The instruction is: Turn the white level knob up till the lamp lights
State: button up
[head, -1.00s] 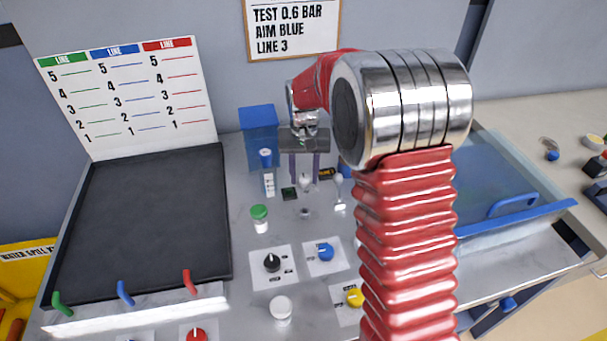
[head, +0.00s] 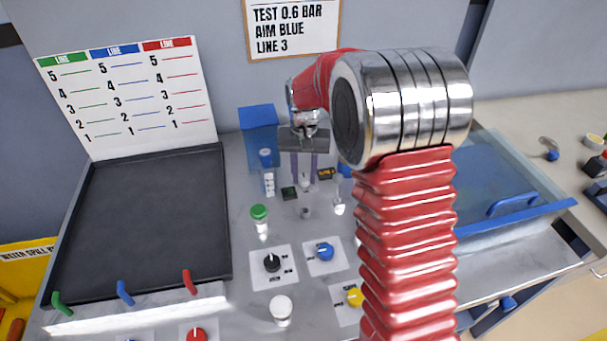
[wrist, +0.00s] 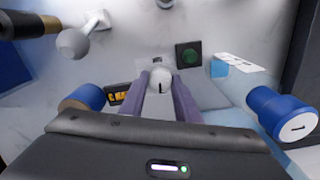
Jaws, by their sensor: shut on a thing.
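The white level knob (wrist: 160,77) shows in the wrist view between the tips of my gripper's two purple fingers (wrist: 163,88). A short dark mark on the knob points toward the bottom of that view. My gripper (head: 304,181) is shut on the knob, which is small and partly hidden between the fingers in the head view. A lamp (wrist: 189,56), a dark green disc in a black square, sits just right of the knob in the wrist view and looks unlit. It also shows left of my gripper in the head view (head: 289,193).
A small display with orange digits (wrist: 118,94) is beside the knob. A blue-capped part (wrist: 283,113) stands close at the right of the wrist view, and a grey ball-ended lever (wrist: 77,42) is at upper left.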

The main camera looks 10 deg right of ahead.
aim_at(304, 178)
jog(key=shift+m, duration=2.8)
jog(key=o, duration=0.8)
jog(key=shift+c, duration=0.2)
notch_tip(304, 178, up, 14)
jog(key=shift+f, duration=0.15)
